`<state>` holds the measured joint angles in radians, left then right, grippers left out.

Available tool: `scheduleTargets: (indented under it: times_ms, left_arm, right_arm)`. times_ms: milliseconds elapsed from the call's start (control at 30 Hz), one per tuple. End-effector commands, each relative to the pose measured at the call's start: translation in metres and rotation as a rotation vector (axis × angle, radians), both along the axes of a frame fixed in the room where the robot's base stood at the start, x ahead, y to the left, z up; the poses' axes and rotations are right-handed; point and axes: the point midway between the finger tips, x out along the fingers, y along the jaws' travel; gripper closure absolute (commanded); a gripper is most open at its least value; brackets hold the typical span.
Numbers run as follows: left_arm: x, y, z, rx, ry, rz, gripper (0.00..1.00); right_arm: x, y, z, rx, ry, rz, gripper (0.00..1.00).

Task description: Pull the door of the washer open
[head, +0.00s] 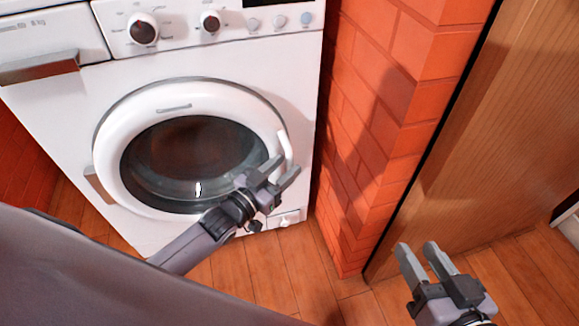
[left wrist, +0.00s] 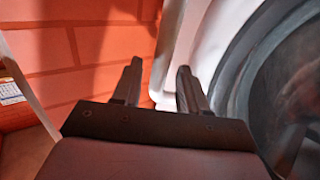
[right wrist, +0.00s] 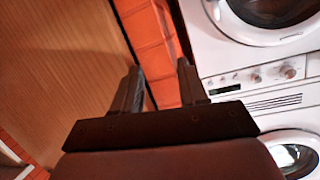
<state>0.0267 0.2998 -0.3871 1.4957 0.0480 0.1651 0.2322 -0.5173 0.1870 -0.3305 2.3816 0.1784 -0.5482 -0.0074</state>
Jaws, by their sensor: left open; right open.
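The white washer (head: 60,110) stands at the left in the head view. Its round door (head: 115,125) with dark glass looks shut, and the door also fills the right of the left wrist view (left wrist: 212,50). A white curved handle (head: 286,148) sits on the door's right edge. My left gripper (head: 283,170) is open at the lower end of the handle. In the left wrist view the handle (left wrist: 166,50) shows between the two fingers (left wrist: 159,85); contact cannot be told. My right gripper (head: 418,252) is open and empty, low at the right, away from the washer.
A red brick wall (head: 375,110) stands close to the right of the washer. A wooden panel (head: 480,140) is beyond it, near my right gripper. The wooden floor (head: 250,275) is clear in front. The right wrist view shows white machine fronts (right wrist: 220,55).

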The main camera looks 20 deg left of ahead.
Motion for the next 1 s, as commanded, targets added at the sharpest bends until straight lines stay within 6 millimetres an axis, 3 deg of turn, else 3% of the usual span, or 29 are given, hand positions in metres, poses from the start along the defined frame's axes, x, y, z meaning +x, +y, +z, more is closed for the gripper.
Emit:
scheduleTargets:
  times_ms: [200, 533, 567, 600, 700, 1000]
  left_arm:
    - [0.018, -0.008, -0.001, 0.001, 0.0, 0.0, 0.57]
    - [0.021, -0.009, 0.0, 0.001, 0.002, 0.0, 0.57]
    - [0.021, -0.009, 0.0, 0.001, 0.002, 0.0, 0.61]
    - [0.021, -0.009, 0.0, 0.001, 0.002, 0.0, 0.74]
    - [0.021, -0.009, -0.001, 0.001, 0.002, 0.0, 1.0]
    - [0.017, -0.01, 0.0, 0.002, 0.002, -0.008, 1.0]
  right_arm:
    - [-0.001, -0.005, -0.001, -0.028, -0.039, -0.009, 0.57]
    - [-0.001, -0.006, 0.002, -0.035, -0.051, -0.012, 0.57]
    - [-0.001, -0.006, 0.002, -0.034, -0.051, -0.013, 0.57]
    - [-0.001, -0.006, 0.002, -0.034, -0.051, -0.013, 0.57]
    - [-0.001, -0.006, 0.002, -0.034, -0.051, -0.013, 0.57]
    - [-0.002, -0.005, 0.004, -0.027, -0.043, -0.01, 0.57]
